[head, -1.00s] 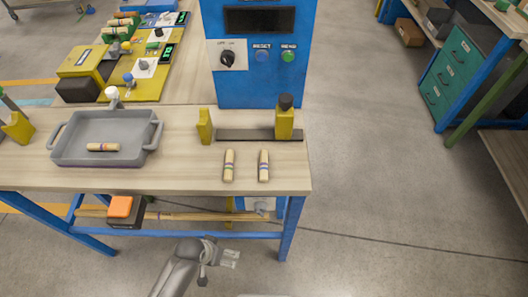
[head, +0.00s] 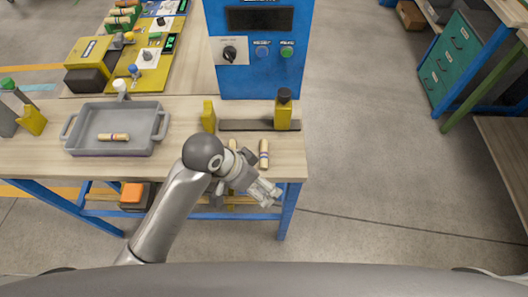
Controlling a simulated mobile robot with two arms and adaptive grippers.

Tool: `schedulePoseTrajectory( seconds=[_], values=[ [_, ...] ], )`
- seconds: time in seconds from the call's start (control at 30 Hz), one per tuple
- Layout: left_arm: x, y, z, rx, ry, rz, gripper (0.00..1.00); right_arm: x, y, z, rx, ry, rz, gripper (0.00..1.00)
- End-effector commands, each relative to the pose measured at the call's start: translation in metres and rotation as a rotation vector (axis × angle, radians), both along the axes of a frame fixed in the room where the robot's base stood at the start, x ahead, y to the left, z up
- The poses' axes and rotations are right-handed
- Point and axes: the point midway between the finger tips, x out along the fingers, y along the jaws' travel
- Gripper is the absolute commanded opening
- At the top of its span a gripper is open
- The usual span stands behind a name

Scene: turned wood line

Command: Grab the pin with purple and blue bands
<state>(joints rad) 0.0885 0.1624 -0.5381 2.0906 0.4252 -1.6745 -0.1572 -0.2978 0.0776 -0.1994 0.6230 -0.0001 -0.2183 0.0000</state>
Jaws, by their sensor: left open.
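A pale wooden pin (head: 263,153) with narrow dark bluish-purple bands lies near the table's front right edge. A second wooden pin (head: 232,145) lies to its left, mostly hidden behind my left arm. A third banded pin (head: 113,137) lies in the grey tray (head: 75,150). The bands are too small to tell all their colours surely. My left gripper (head: 268,194) is open and empty, just below the right pin in the picture, by the table's front edge. It looks apart from the pin. My right gripper is out of view.
A yellow block (head: 208,116) and a yellow bottle with a dark cap (head: 283,112) stand at a dark strip (head: 245,126) behind the pins. The blue control cabinet (head: 260,75) rises behind them. Floor to the right of the table is clear.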

Motion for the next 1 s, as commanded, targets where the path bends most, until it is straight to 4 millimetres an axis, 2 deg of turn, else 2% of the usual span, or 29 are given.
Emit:
schedulePoseTrajectory(
  seconds=[0.13,0.27,0.37,0.5,0.7,0.83,1.0],
  values=[
    [0.022,-0.029,0.021,0.047,-0.025,-0.211,1.00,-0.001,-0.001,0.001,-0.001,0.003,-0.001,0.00],
    [0.038,-0.041,0.036,0.132,-0.027,-0.396,1.00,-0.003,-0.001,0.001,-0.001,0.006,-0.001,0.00],
    [0.052,-0.040,0.049,0.215,-0.021,-0.513,1.00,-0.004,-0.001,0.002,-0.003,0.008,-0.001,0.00],
    [0.072,-0.030,0.066,0.331,-0.003,-0.623,1.00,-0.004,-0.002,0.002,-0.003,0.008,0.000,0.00],
    [0.091,-0.013,0.084,0.434,0.025,-0.688,1.00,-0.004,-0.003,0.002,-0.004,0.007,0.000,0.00],
    [0.094,-0.009,0.084,0.456,0.036,-0.702,1.00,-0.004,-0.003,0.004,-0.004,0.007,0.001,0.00],
    [0.094,-0.008,0.059,0.458,0.039,-0.703,1.00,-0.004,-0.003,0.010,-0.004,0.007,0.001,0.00]
  ],
)
